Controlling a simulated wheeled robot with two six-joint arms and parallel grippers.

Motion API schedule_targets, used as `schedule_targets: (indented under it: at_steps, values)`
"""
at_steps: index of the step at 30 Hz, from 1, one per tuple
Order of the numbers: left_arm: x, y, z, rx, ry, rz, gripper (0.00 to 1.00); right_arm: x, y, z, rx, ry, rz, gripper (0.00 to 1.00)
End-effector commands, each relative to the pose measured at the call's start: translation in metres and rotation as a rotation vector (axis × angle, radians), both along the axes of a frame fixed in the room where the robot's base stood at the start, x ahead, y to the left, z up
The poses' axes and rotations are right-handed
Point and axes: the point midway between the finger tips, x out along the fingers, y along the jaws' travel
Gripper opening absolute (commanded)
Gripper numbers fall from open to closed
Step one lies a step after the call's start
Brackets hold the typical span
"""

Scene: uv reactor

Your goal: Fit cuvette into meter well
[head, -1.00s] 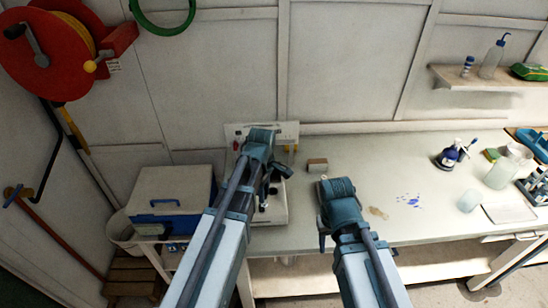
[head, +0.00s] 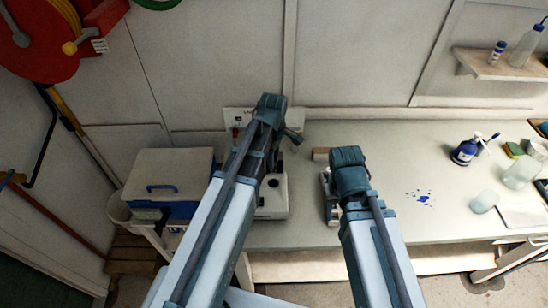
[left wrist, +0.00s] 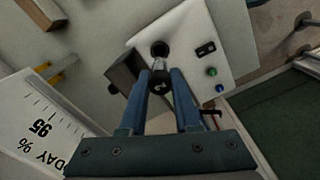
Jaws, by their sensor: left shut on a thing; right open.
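In the head view the white meter (head: 272,207) stands on the bench, partly behind my left arm. My right gripper (head: 329,196) is open over the bench, partly hidden by its own wrist.
A white-lidded blue cooler (head: 170,172) stands left of the bench. A small brown block (head: 320,154) lies near the wall. The middle of the bench (head: 400,165) is mostly clear, with blue spots.

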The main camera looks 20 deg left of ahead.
Motion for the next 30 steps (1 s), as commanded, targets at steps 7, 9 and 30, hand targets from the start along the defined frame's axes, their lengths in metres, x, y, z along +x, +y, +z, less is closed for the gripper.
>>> schedule_targets:
  at_steps: [7,9,30]
  values:
    - [0.0,0.0,-0.005,0.0,0.0,0.0,0.0,0.0,0.0,-0.005,0.0,0.0,0.001,0.5]
    - [0.0,0.0,-0.009,0.0,0.0,0.0,0.0,0.0,0.0,-0.009,0.0,0.0,0.001,0.5]
    - [0.0,0.0,-0.059,0.0,0.0,0.0,0.0,0.0,0.0,-0.059,-0.003,0.0,0.013,0.5]
